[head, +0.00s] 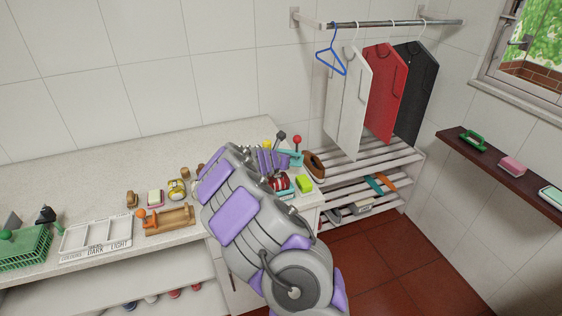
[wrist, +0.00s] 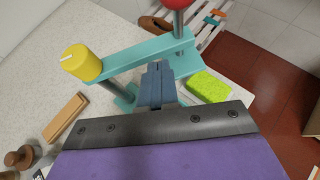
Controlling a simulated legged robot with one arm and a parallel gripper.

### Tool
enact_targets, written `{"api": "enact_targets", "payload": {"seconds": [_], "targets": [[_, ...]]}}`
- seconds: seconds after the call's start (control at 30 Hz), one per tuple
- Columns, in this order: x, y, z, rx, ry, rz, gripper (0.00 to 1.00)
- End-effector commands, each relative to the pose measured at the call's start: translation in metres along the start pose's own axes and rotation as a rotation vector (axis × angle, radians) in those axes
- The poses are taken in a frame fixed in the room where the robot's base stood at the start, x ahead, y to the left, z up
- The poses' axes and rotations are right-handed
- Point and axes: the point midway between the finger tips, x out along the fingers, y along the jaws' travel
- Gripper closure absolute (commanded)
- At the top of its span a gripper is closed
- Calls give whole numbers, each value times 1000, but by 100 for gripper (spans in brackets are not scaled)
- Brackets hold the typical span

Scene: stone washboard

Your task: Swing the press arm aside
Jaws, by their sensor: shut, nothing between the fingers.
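The teal press arm (wrist: 140,54) crosses the upper part of the wrist view, with a yellow knob (wrist: 80,62) on its left end and a red ball (wrist: 180,3) above its right end. In the head view the red ball (head: 297,139) and a bit of teal (head: 293,158) show just beyond my arm, with the yellow knob (head: 267,145) to their left. My gripper (wrist: 155,68) is shut and empty, its tips close to the near side of the press arm. I cannot tell whether they touch it. My arm hides much of the press in the head view.
A yellow-green sponge (wrist: 209,86) lies right of the gripper. A wooden block (wrist: 65,117) lies on the counter at left. A slatted rack (head: 370,160) stands right of the counter under hanging boards. The counter's left part holds a labelled tray (head: 95,236) and a green basket (head: 25,248).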

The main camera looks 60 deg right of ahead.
Motion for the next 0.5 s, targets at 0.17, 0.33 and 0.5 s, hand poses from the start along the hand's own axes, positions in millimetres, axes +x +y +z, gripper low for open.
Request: {"api": "enact_targets", "payload": {"seconds": [0.17, 0.33, 0.5], "targets": [[13, -2, 5, 6, 2, -6, 100], [23, -6, 8, 5, 6, -8, 100], [28, -9, 13, -34, 2, 55, 100]]}}
